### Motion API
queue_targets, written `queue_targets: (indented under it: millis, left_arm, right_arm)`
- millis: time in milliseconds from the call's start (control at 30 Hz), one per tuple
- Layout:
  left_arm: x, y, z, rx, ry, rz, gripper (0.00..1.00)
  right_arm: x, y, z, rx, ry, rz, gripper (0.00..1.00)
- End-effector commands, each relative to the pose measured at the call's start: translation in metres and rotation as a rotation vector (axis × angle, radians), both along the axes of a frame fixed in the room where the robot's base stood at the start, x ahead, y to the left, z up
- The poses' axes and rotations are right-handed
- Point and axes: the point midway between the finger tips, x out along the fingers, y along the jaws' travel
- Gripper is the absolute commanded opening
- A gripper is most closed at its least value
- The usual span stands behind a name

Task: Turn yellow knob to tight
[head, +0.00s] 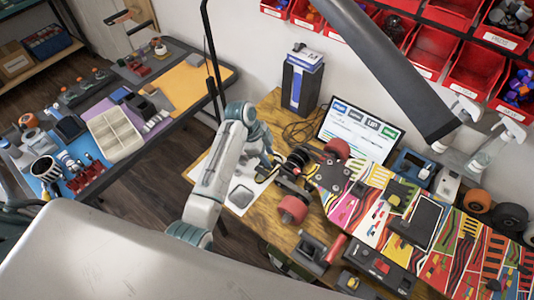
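My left arm reaches over the wooden bench, and its dark gripper (272,171) hangs at the left end of the skateboard, beside the black truck parts (294,164). The fingers are small and partly merge with the dark parts, so their opening is unclear. The skateboard (335,178) has a colourful deck with red wheels (293,209) showing at its left end. A small yellow spot (352,283) shows on a dark device at the bench's front edge; I cannot tell if it is the yellow knob. My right gripper is out of view.
A monitor (360,129) and a dark box (301,80) stand at the back of the bench. Red bins (432,50) hang on the wall. Black tools (378,268) lie along the front edge. Spray bottles (495,150) stand at the right. A second table (205,75) is at the left.

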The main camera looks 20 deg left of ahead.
Motion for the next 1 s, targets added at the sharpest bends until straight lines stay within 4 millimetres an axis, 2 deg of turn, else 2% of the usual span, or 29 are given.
queue_targets:
  millis: [33, 133, 167, 367, 633, 800, 1000]
  left_arm:
    - [0.0, 0.0, 0.0, 0.0, 0.0, 0.0, 0.23]
    - [0.0, 0.0, 0.0, 0.0, 0.0, 0.0, 0.03]
    - [0.0, 0.0, 0.0, 0.0, 0.0, 0.0, 0.02]
    - [-0.001, 0.0, 0.004, 0.001, 0.001, 0.057, 0.02]
    - [-0.003, -0.001, 0.005, 0.0, 0.002, 0.328, 0.02]
    - [-0.003, -0.001, 0.002, 0.0, -0.001, 0.406, 0.02]
    - [-0.003, -0.001, 0.001, -0.001, -0.001, 0.411, 0.02]
  right_arm:
    - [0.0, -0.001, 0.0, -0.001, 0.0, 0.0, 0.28]
    - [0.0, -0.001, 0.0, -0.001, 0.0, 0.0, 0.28]
    - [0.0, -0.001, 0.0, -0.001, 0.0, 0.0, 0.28]
    - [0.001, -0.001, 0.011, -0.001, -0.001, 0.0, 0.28]
    - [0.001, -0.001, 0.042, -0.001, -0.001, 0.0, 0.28]
    - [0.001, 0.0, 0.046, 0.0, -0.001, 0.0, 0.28]
    - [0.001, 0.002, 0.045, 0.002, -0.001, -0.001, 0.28]
